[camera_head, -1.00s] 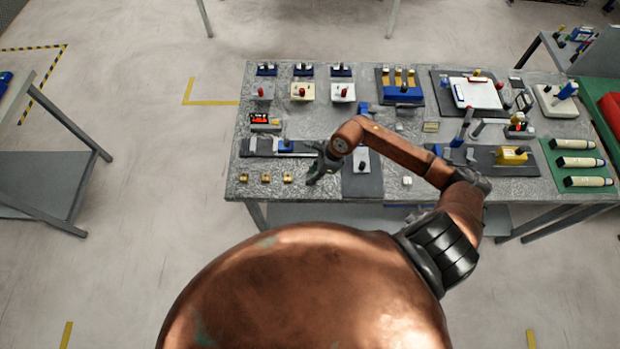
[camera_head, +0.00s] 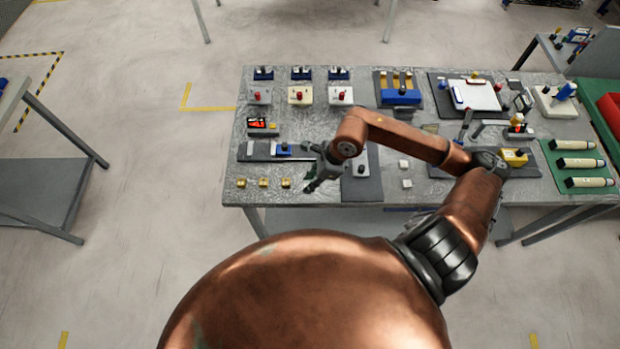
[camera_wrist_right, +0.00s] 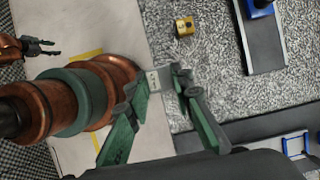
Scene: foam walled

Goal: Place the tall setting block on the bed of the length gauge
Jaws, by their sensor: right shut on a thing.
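My right gripper (camera_head: 315,181) is near the table's front left part, beside the gold blocks. In the right wrist view its green-sided fingers (camera_wrist_right: 164,84) are shut on a small pale grey block (camera_wrist_right: 155,80), seemingly the tall setting block; the fingers partly hide it. The length gauge has a long dark grey bed (camera_head: 262,154) with a blue part (camera_head: 283,149) on it. The bed also shows at the top right of the right wrist view (camera_wrist_right: 265,48), apart from the held block. My left gripper (camera_wrist_right: 42,48) shows only in the right wrist view, open and empty.
Several gold blocks (camera_head: 263,183) stand in a row in front of the bed. A display with red digits (camera_head: 259,123) stands behind it. A dark plate (camera_head: 362,188) lies right of my right gripper, with two white blocks (camera_head: 405,183) farther right.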

